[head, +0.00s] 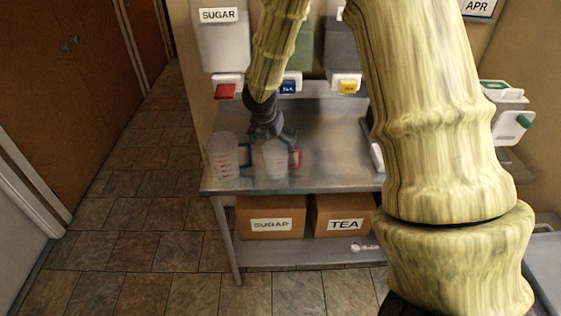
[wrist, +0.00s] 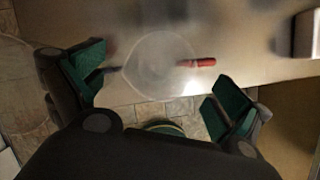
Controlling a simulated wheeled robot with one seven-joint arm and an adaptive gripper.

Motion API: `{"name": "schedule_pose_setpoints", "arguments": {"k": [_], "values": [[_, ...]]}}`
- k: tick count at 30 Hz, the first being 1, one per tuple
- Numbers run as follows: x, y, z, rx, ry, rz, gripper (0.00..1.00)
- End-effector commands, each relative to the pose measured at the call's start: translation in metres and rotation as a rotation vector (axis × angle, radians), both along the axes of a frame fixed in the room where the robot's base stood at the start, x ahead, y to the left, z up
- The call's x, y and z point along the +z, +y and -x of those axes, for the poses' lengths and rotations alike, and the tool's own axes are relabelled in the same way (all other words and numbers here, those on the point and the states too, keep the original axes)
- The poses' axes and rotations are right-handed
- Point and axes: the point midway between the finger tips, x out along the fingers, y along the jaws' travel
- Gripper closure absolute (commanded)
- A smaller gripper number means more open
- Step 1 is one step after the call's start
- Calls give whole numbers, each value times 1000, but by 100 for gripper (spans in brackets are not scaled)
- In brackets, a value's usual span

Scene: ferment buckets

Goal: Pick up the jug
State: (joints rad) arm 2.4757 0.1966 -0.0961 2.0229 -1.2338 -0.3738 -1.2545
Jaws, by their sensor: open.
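Two clear jugs stand on the steel table. The red-handled jug (head: 275,160) is under my gripper (head: 271,132), its handle to the right. The blue-handled jug (head: 222,157) stands just left of it, with red marks on its wall. In the wrist view the red-handled jug (wrist: 158,62) lies in line with the gap between my open green-padded fingers (wrist: 158,86). The other jug (wrist: 25,85) shows faintly at the left edge. I hold nothing. I cannot tell whether a finger touches a jug.
The steel table (head: 325,125) has bare room right of the jugs. Wall dispensers with red (head: 225,91), blue (head: 288,88) and yellow (head: 347,87) taps hang behind. Cartons labelled SUGAR (head: 271,203) and TEA (head: 343,207) stand on the lower shelf.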

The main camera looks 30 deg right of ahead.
Motion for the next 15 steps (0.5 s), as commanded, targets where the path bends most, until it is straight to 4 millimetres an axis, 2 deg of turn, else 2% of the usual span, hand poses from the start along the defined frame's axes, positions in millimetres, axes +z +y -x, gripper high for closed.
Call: {"name": "schedule_pose_setpoints", "arguments": {"k": [15], "values": [[-42, -18, -8, 0, 1, 0, 0]]}}
